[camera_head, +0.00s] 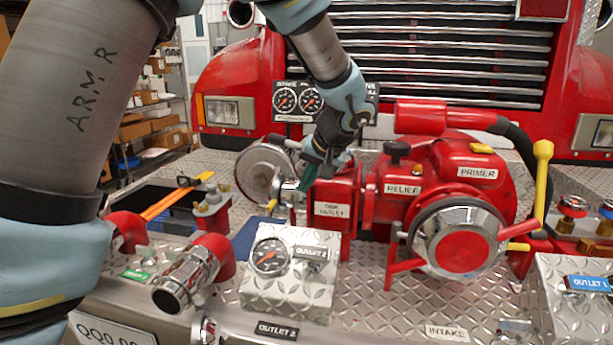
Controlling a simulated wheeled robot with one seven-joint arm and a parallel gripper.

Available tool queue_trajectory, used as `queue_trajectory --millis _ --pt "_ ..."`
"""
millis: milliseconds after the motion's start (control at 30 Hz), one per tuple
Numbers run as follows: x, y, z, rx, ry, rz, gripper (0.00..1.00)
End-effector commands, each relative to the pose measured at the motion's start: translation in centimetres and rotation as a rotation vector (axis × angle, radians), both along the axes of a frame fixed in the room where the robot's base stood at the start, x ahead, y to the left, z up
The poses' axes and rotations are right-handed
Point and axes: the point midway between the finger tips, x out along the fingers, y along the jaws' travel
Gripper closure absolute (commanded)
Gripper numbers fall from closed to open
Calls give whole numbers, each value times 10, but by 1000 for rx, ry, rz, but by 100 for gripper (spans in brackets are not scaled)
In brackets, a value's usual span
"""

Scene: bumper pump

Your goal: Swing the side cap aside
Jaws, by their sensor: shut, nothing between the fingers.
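The side cap (257,172) is a round chrome disc on the left side of the red pump (440,185), beside the block labelled "TANK OUTLET" (333,209). It stands on edge, and its right part is partly hidden by metal fittings and my gripper. My gripper (306,180) points down and left between the cap and the tank outlet block. Its fingers are shut with nothing held. I cannot tell whether they touch the cap or its fittings.
A large chrome cap with a red centre (463,251) faces forward on the pump. A gauge box (290,290) and a chrome outlet pipe (185,280) stand in front. A yellow lever (541,185) rises at right. Red truck bodywork and grille (430,60) are behind.

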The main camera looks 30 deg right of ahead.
Motion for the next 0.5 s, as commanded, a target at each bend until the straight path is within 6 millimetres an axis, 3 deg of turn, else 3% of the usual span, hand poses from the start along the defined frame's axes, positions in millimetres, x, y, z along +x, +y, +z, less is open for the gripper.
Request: queue_trajectory --millis 267,500 --pt "32 6 -47 6 4 1 100" --pt "53 29 -52 3 2 1 100"
